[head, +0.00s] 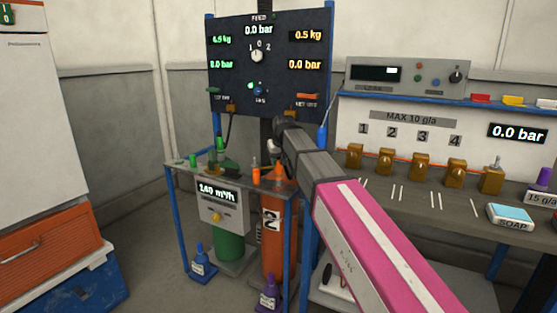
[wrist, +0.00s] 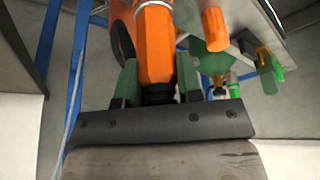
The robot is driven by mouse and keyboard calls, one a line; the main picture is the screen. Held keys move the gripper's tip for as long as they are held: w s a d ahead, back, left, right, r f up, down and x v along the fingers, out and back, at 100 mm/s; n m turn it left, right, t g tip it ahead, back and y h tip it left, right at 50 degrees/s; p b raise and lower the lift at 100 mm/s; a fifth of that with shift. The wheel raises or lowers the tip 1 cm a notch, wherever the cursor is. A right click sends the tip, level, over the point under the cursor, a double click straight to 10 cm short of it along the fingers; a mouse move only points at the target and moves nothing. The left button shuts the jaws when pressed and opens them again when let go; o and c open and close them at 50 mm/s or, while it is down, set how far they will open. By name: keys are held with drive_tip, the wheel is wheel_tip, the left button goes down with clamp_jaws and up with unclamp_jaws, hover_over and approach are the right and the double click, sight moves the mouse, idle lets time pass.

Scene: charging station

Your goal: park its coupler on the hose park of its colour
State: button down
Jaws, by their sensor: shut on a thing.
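In the wrist view, an orange coupler (wrist: 155,48) with a pale collar at its far end stands between the two green fingers of my gripper (wrist: 160,80). My gripper is shut on it. In the head view, my gripper (head: 274,148) is over the right part of the small grey table, with an orange cone-shaped piece (head: 278,172) just below it. A separate orange peg (head: 255,172) stands to the left on the table, apart from my gripper. An orange peg also shows right of the coupler in the wrist view (wrist: 215,32). Whether this peg is the orange hose park is unclear.
Green pieces (head: 213,156) stand on the table's left. An orange cylinder marked 2 (head: 272,232) and a green cylinder (head: 229,246) stand below. A dark gauge panel (head: 232,75) rises behind. A bench (head: 410,198) with brass valves (head: 454,173) lies right. Blue posts flank the table.

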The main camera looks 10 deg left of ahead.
drive_tip(key=shift+f, duration=0.15)
drive_tip(key=c, duration=0.7)
unclamp_jaws()
drive_tip(key=v, duration=1)
drive_tip(key=shift+r, duration=0.4)
drive_tip(key=shift+s, duration=0.2)
